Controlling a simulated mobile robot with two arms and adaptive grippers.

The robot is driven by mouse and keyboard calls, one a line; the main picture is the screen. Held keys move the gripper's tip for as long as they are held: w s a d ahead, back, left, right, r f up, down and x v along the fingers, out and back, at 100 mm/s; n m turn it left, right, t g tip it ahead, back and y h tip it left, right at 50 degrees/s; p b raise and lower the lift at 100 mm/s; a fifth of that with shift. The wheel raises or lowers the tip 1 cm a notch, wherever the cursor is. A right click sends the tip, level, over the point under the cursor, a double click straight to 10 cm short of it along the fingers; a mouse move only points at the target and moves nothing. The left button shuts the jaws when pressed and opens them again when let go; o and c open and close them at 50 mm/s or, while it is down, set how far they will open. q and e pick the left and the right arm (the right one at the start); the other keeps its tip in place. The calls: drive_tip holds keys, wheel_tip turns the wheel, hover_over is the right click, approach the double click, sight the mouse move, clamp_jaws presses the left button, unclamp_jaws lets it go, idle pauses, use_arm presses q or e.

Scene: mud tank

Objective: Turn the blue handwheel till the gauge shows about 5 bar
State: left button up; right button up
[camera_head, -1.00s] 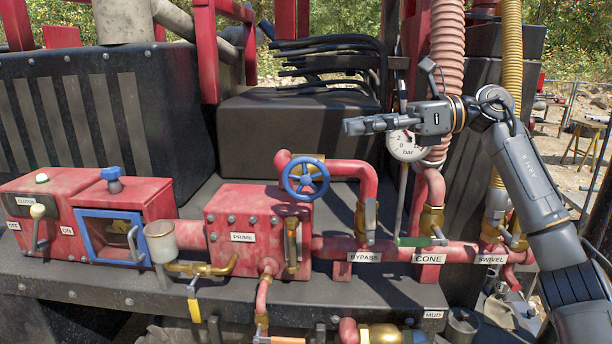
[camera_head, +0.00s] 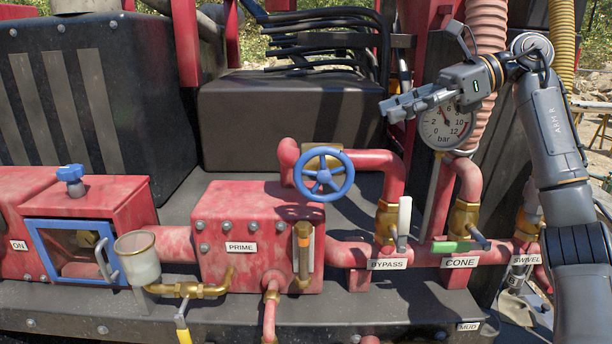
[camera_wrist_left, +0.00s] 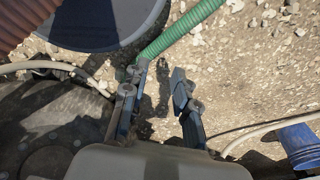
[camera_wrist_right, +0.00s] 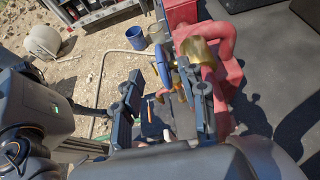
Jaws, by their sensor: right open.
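The blue handwheel (camera_head: 324,175) stands upright on a brass valve in the red pipework, above the PRIME block. The round white gauge (camera_head: 447,128), marked in bar up to 12, is to its right; my right arm overlaps its top edge, and I cannot read the needle surely. My right gripper (camera_head: 386,108) is open and empty, above and to the right of the wheel in the head view. In the right wrist view the wheel (camera_wrist_right: 164,68) shows nearly edge-on beyond the open fingers, apart from them. My left gripper (camera_wrist_left: 158,76) is open and empty over gravel.
The BYPASS (camera_head: 404,222) and CONE (camera_head: 452,246) valve levers stand below the gauge. A black box (camera_head: 290,125) is behind the wheel. A green hose (camera_wrist_left: 180,32) and a dark round tub (camera_wrist_left: 105,18) lie near my left gripper.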

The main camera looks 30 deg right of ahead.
drive_tip(key=b, duration=0.5)
approach(327, 169)
drive_tip(key=v, duration=0.3)
drive_tip(key=p+x, duration=0.1)
drive_tip(key=x, duration=1.1)
drive_tip(key=shift+p+x, duration=0.3)
drive_tip(key=shift+x, duration=0.55)
use_arm(q)
drive_tip(key=s+f, duration=0.2)
drive_tip(key=f, duration=0.1)
drive_tip(key=s+f, duration=0.1)
drive_tip(key=shift+f, duration=0.25)
use_arm(e)
drive_tip(key=shift+c, duration=0.6)
clamp_jaws()
